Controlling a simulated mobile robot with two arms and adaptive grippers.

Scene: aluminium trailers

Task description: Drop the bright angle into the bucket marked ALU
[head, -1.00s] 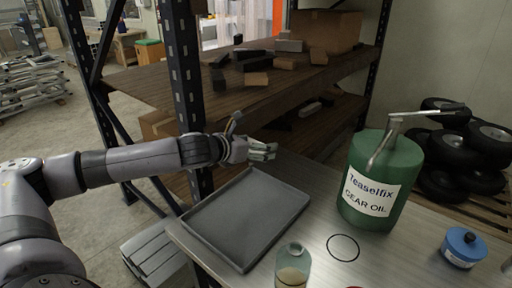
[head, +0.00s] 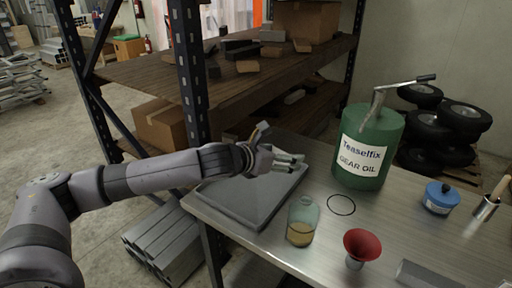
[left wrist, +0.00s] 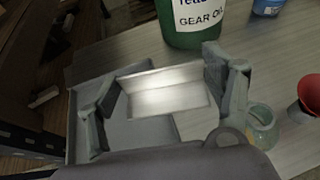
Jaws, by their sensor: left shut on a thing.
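My left gripper (head: 286,163) is over the far part of the grey tray on the metal bench. In the left wrist view it is shut on a bright, shiny metal angle (left wrist: 168,94), which spans between its two fingers above the tray. In the head view the angle is mostly hidden by the fingers. No bucket marked ALU shows in either view. My right gripper is not in view.
The grey tray (head: 236,205) lies at the bench's left end. A glass bottle (head: 302,222), a red funnel (head: 361,246), a green gear oil can (head: 368,150) and a blue tin (head: 440,198) stand on the bench. A shelf post (head: 188,75) rises close behind my arm.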

